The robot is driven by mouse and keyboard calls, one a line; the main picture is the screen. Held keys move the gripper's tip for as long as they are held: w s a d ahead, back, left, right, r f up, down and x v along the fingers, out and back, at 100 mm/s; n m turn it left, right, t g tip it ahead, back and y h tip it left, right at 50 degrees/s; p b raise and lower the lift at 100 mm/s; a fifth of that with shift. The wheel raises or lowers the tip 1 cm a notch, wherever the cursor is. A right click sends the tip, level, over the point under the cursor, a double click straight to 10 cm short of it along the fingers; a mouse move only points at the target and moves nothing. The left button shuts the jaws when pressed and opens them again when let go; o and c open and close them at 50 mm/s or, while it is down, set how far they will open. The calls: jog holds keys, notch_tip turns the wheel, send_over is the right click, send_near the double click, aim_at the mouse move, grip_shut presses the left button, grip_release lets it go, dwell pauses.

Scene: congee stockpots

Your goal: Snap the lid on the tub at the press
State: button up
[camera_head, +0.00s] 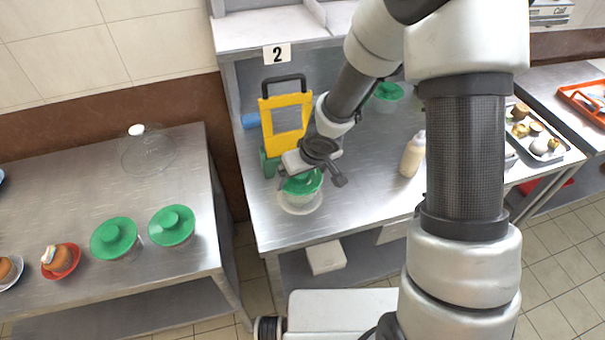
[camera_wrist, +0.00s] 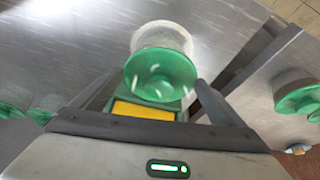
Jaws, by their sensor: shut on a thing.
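The press (camera_head: 286,125), with a yellow frame and dark handle, stands at the left of the middle steel table. A clear tub (camera_head: 300,204) with a green lid (camera_head: 305,183) over it is just in front of the press. My gripper (camera_head: 312,168) is at the lid from above and hides part of it. In the wrist view the green lid (camera_wrist: 160,72) lies between my two fingers (camera_wrist: 155,95), with the pale tub (camera_wrist: 160,36) beyond it. My gripper is shut on the lid. Whether the lid is fully seated on the rim cannot be told.
Two green-lidded tubs (camera_head: 113,238) (camera_head: 172,226), a glass dome (camera_head: 147,153) and food on a red dish (camera_head: 61,260) are on the left table. A cream bottle (camera_head: 413,154) stands right of the tub. Another green-lidded tub (camera_head: 387,93) is behind my arm.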

dwell(0.3)
jog(key=o, duration=0.7)
jog(key=shift+r+p, duration=3.3)
jog(key=shift+r, duration=0.2)
grip_shut()
jog(key=shift+f, duration=0.2)
